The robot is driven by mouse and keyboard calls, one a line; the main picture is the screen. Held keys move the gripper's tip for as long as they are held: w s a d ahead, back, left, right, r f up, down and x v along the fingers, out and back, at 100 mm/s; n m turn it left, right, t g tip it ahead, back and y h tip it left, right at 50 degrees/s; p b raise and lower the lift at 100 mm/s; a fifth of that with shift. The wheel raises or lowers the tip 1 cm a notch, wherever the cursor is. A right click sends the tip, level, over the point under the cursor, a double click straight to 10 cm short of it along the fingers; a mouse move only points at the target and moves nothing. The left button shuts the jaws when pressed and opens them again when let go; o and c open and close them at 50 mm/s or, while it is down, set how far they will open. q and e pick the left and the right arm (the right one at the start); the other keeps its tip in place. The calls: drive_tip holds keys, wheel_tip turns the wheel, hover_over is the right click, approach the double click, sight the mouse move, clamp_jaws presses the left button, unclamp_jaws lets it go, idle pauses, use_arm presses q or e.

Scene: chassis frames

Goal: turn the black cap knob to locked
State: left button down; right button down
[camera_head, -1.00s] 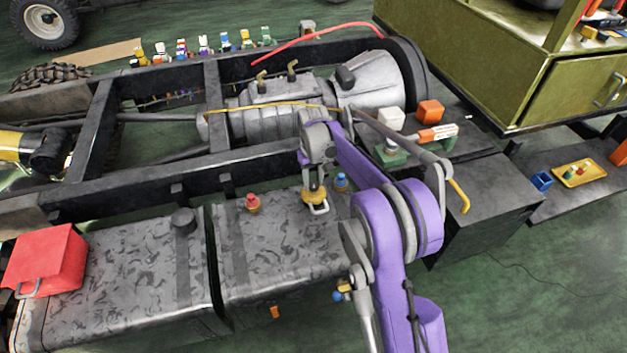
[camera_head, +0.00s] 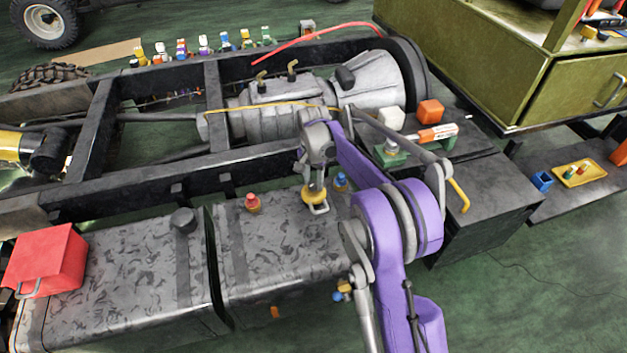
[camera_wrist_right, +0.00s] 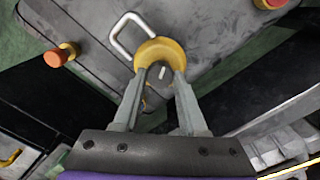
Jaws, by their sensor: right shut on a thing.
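The black cap knob (camera_wrist_right: 163,75) is dark with a pale mark on top and sits on a round yellow base (camera_wrist_right: 153,50). A pale metal loop (camera_wrist_right: 122,38) sticks out from the base. In the head view the yellow base (camera_head: 314,196) stands on the right-hand grey tank (camera_head: 285,245). My right gripper (camera_wrist_right: 161,72) is shut on the knob from above; its fingers hide the knob's sides. It also shows in the head view (camera_head: 315,185). I do not make out my left gripper.
A red knob (camera_head: 253,203) and a blue knob (camera_head: 341,181) stand on the same tank, either side of the gripper. A black cap (camera_head: 184,220) and a red can (camera_head: 45,261) are on the left tank. The chassis rail (camera_head: 150,180) runs behind.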

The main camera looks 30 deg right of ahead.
sight(313, 184)
drive_tip(key=m, duration=0.5)
drive_tip(key=shift+m, duration=0.3)
idle(0.5)
drive_tip(key=shift+c, duration=2.3)
unclamp_jaws()
drive_tip(key=shift+r, duration=0.1)
wheel_tip(313, 184, up, 11)
drive_tip(key=p, duration=0.1)
drive_tip(key=shift+f, duration=0.2)
drive_tip(key=shift+p, duration=0.3)
